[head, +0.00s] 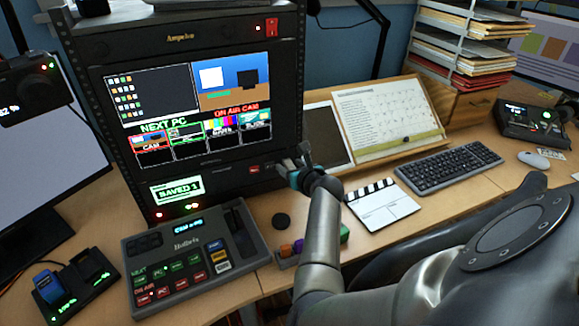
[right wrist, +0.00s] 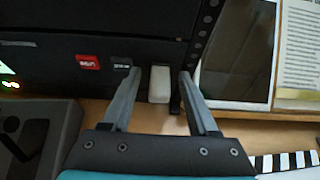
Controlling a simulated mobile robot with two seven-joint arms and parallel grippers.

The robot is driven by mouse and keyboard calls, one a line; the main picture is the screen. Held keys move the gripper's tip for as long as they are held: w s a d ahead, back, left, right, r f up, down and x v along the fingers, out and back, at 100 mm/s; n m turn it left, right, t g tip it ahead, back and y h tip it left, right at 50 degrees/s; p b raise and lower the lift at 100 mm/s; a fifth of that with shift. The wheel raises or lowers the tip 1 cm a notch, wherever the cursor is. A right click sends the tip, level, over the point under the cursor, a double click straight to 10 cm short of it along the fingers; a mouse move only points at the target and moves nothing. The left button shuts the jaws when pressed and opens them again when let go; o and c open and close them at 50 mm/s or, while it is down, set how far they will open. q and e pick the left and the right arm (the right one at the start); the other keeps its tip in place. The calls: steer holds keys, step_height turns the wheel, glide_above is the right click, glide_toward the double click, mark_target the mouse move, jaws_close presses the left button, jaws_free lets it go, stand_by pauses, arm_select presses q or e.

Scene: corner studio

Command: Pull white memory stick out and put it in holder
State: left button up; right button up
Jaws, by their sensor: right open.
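The white memory stick (right wrist: 159,84) sticks out of the lower front of the black rack (right wrist: 40,45). In the right wrist view it lies between the two fingers of my right gripper (right wrist: 160,76). The fingers are open, with a gap visible on each side of the stick. In the head view my right gripper (head: 292,164) is at the rack's lower right front, and the stick cannot be made out there. A low grey block with purple, orange and green pieces (head: 299,246), seemingly the holder, is on the desk, partly hidden by my right arm. My left gripper is not in view.
A control panel (head: 190,262) stands on the desk in front of the rack. A clapperboard (head: 382,205), tablet (head: 328,135) and keyboard (head: 448,165) are to the right. A charging dock (head: 75,285) is at the left.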

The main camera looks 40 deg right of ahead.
steer(key=shift+p, duration=0.4)
steer(key=shift+c, duration=0.2)
jaws_close()
stand_by(0.4)
steer(key=shift+s, duration=0.1)
stand_by(1.0)
steer(key=shift+s+a+p, duration=0.3)
steer(key=shift+s+p, duration=0.3)
steer(key=shift+s, duration=0.3)
steer(key=shift+s+a+p, duration=0.3)
steer(key=shift+s+p, duration=0.25)
steer(key=shift+s, duration=0.4)
steer(key=shift+s+a+p, duration=0.3)
steer(key=shift+s+p, duration=0.3)
steer(key=shift+s, duration=0.3)
